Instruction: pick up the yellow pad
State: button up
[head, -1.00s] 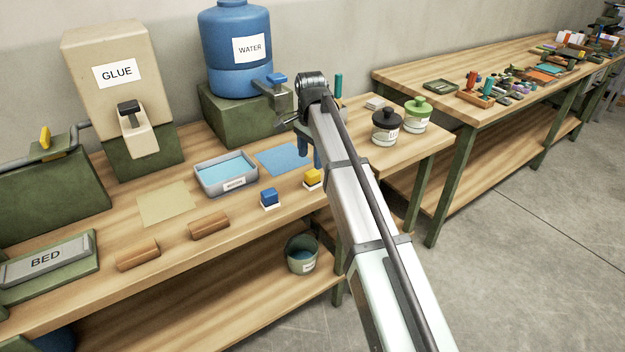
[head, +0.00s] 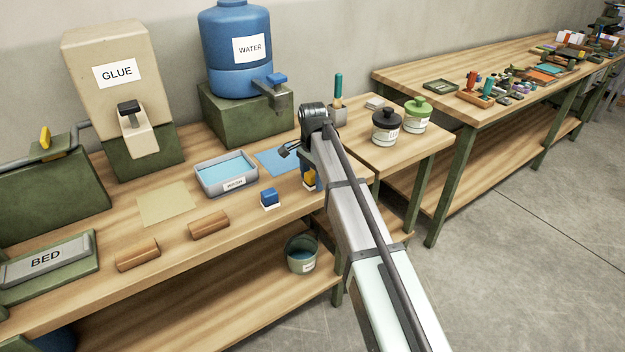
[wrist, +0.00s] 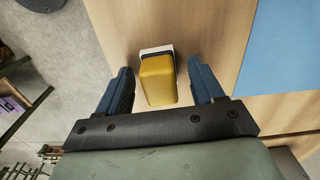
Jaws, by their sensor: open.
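The yellow pad (wrist: 158,80) is a small yellow block with a white base, seen from above in the wrist view on the wooden bench. In the head view the yellow pad (head: 309,178) is partly hidden by my gripper and arm. My gripper (wrist: 163,82) is open, with one blue finger on each side of the pad. I see a gap between the pad and each finger. In the head view my gripper (head: 308,180) is above the bench's front edge, at the pad.
A blue pad (head: 269,198) stands to the left of the yellow one. A blue sheet (head: 275,160) and a tray of water (head: 225,189) lie behind. Two lidded jars, one black-topped (head: 386,127) and one green-topped (head: 417,114), stand to the right. A bucket (head: 302,255) sits on the lower shelf.

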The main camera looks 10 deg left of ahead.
aim_at(313, 172)
jog(key=shift+c, duration=0.3)
jog(key=c, duration=1)
jog(key=shift+r, duration=0.1)
jog(key=shift+c, duration=0.2)
notch_tip(313, 172, up, 10)
jog(key=shift+f, duration=0.1)
